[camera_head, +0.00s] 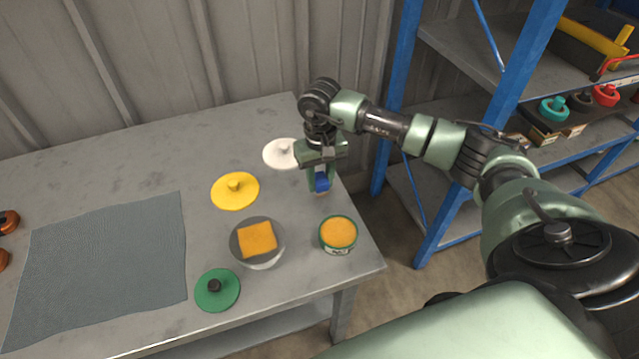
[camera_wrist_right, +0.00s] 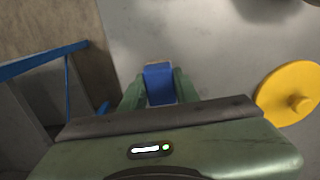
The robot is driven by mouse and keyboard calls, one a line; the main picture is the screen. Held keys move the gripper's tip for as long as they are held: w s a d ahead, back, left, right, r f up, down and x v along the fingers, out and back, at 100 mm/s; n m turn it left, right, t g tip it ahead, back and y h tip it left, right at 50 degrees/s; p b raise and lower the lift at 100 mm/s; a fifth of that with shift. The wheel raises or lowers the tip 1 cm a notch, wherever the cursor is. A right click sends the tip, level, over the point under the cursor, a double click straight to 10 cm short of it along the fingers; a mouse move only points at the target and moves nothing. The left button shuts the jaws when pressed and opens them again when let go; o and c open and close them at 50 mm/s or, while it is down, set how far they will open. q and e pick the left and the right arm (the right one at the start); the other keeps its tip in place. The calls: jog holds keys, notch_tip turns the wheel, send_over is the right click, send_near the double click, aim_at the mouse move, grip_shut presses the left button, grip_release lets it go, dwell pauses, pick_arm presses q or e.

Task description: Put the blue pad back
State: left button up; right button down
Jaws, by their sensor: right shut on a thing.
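The blue pad (camera_head: 322,184) is a small blue block between the fingers of my right gripper (camera_head: 320,180). The right gripper is shut on it, above the right part of the grey table. In the right wrist view the blue pad (camera_wrist_right: 158,83) sits between the two green fingers (camera_wrist_right: 158,92). Whether the pad touches the table is unclear. My left gripper is not in view.
On the grey table (camera_head: 120,160) are a white disc (camera_head: 280,153), a yellow disc (camera_head: 235,190), a green disc (camera_head: 217,289), a bowl (camera_head: 265,262) with an orange square (camera_head: 257,239), and an orange-topped tin (camera_head: 338,233). A grey mat (camera_head: 100,265) lies left. A blue-framed shelf (camera_head: 400,100) stands right.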

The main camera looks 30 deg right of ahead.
aim_at(322, 178)
jog(key=shift+d+f+b, duration=0.2)
jog(key=shift+b, duration=0.1)
jog(key=c, duration=1.1)
grip_release()
jog(key=shift+r, duration=0.1)
jog(key=shift+o, duration=0.2)
jog(key=shift+a, duration=0.1)
jog(key=shift+r, duration=0.1)
jog(key=shift+r+p, duration=0.3)
jog(key=shift+p, duration=0.2)
notch_tip(322, 178, up, 12)
jog(key=p, duration=0.5)
jog(key=shift+f+p, duration=0.25)
jog(key=shift+p, duration=0.15)
